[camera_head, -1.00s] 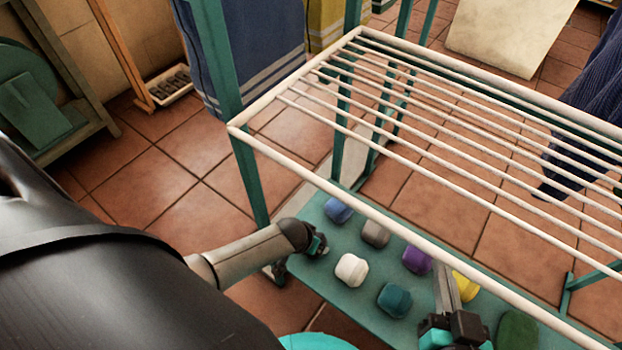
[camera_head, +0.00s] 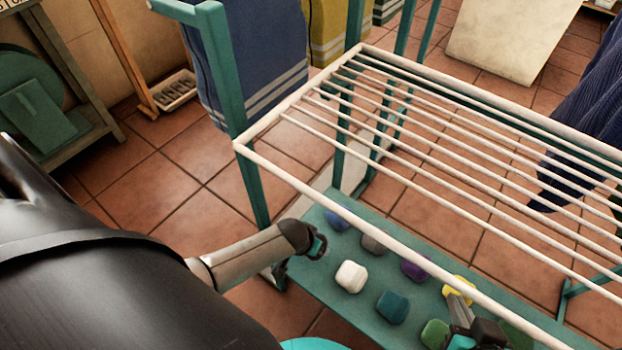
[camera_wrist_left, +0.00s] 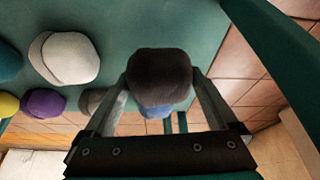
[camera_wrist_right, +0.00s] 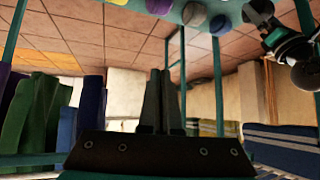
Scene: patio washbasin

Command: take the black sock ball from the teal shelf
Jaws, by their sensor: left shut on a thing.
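The black sock ball (camera_wrist_left: 160,75) sits between the two fingers of my left gripper (camera_wrist_left: 158,95) in the left wrist view. The gripper is shut on it. In the head view my left gripper (camera_head: 318,245) is at the left end of the teal shelf (camera_head: 350,306), near the blue and white balls; the black ball cannot be made out clearly there. I cannot tell whether it is clear of the shelf surface. My right gripper (camera_head: 459,308) is near the yellow and green balls, below the white rack. In the right wrist view its fingers (camera_wrist_right: 160,85) are together and empty.
Other sock balls lie on the shelf: blue (camera_head: 337,219), white (camera_head: 351,277), teal (camera_head: 392,307), purple (camera_head: 415,270), yellow (camera_head: 459,287) and several more. A white-barred rack (camera_head: 420,155) stands above the shelf. A teal post (camera_head: 222,75) stands at its left.

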